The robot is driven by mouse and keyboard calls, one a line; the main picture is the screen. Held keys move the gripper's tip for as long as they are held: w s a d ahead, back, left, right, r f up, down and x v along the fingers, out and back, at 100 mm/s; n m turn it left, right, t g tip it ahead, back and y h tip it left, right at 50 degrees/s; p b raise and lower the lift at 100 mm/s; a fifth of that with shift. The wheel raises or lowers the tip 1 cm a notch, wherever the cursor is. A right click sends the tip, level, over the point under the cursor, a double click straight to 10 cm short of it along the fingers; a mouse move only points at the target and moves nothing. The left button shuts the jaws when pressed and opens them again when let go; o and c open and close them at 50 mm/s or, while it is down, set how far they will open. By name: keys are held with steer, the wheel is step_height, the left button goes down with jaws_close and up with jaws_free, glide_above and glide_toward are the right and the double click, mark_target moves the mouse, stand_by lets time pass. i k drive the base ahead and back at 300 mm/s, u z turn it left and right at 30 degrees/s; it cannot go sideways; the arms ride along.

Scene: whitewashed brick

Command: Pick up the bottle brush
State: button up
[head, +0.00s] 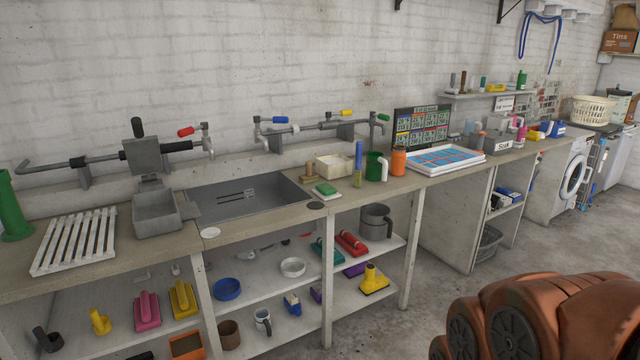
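A slim upright tool with a blue handle and a yellow-green lower part, which looks like the bottle brush (358,165), stands on the counter right of the sink. It is small in the picture, so I cannot make out bristles. A green mug (373,166) and an orange container (398,162) stand close to its right. A cream box (336,167) is close to its left. My gripper is not in view.
The counter (440,182) runs along the brick wall with a sink (245,205) in it. A green sponge (326,188) lies in front of the brush. A blue-and-white tray (445,160) sits farther right. Shelves below hold several brushes and pots. Concrete floor in front is open.

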mark_target(359, 146)
steer(key=z, duration=0.05)
steer(key=i, duration=2.25)
steer(key=u, duration=0.65)
steer(key=i, duration=0.85)
steer(key=u, duration=0.05)
